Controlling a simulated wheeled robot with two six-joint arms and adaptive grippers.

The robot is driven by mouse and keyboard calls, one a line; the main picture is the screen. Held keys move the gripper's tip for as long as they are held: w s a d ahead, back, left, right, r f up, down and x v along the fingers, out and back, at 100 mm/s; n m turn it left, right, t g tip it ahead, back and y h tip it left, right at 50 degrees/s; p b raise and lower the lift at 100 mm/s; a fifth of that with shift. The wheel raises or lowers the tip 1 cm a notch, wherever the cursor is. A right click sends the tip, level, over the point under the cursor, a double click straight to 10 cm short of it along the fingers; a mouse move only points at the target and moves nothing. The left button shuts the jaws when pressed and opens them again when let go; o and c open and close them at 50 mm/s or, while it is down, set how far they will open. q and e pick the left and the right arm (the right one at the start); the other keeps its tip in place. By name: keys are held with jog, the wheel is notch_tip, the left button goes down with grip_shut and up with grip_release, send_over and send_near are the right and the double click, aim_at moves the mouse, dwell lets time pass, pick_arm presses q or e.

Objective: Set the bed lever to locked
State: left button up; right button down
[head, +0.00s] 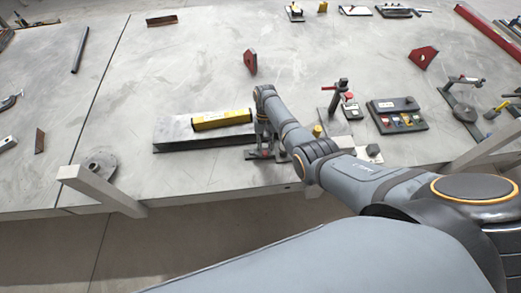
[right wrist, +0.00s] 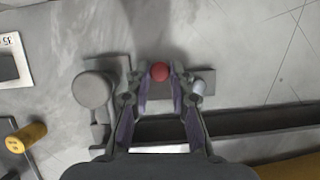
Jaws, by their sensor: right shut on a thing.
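The bed lever shows its round red knob (right wrist: 160,72) in the right wrist view, between the fingertips of my right gripper (right wrist: 160,84). The gripper is shut on the lever at the knob; the lever's shaft is mostly hidden, so its angle cannot be told. In the head view my right gripper (head: 265,146) points down at a small dark fixture by the right end of a dark steel bed (head: 175,131). A bit of red shows low between the fingers there. A yellow bar (head: 222,119) lies on the bed. My left gripper is not in view.
A grey round part (right wrist: 92,90) stands left of the gripper in the wrist view, with a yellow-headed handle (right wrist: 25,137) farther left. In the head view a control box (head: 397,115) and a red-topped clamp (head: 331,100) stand to the right. The table's left middle is mostly clear.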

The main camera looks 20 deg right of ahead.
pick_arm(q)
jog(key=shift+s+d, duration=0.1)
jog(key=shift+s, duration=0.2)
pick_arm(e)
jog(key=shift+w+d+f+n, duration=0.1)
jog(key=shift+d+n, duration=0.05)
jog(key=shift+n, duration=0.35)
jog(key=shift+h, duration=0.3)
jog(key=c, duration=1.2)
grip_release()
jog(key=shift+w, duration=0.1)
jog(key=shift+w+r, duration=0.15)
jog(key=shift+r, duration=0.15)
jog(key=v, duration=1.1)
jog(key=shift+w+r, duration=0.15)
jog(key=shift+w, duration=0.05)
jog(key=shift+s, duration=0.1)
